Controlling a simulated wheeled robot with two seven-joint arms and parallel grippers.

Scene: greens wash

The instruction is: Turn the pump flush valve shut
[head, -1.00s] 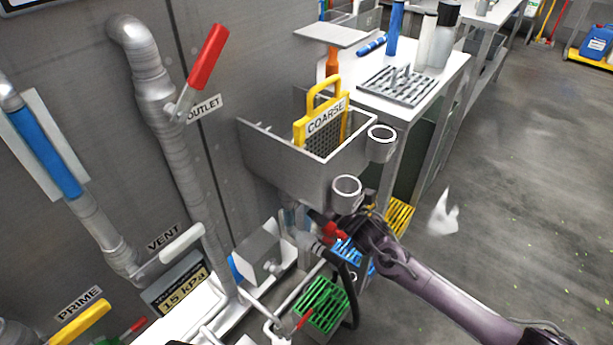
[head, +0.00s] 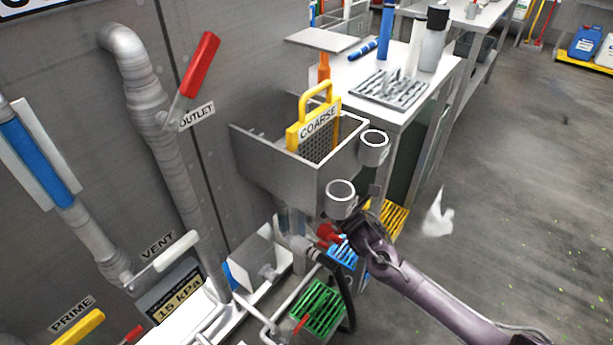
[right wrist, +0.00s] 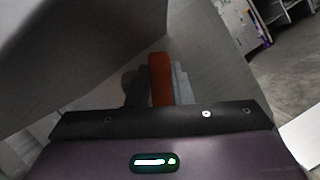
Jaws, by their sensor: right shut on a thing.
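A red valve handle (head: 328,233) sits on the pipework below the grey strainer box, by a black hose. No label for it can be read. My right gripper (head: 345,238) reaches it from the right, under the box. In the right wrist view the red handle (right wrist: 159,76) stands upright between the two fingers of the right gripper (right wrist: 160,92), which are shut on it. The rest of the valve is hidden behind the gripper and box. My left gripper is not in view.
The grey box (head: 280,165) with the yellow COARSE screen (head: 318,125) hangs close above the right gripper. A black hose (head: 346,290) and a green grate (head: 318,308) lie below. The red OUTLET lever (head: 200,65) is on the left pipe. Open floor lies right.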

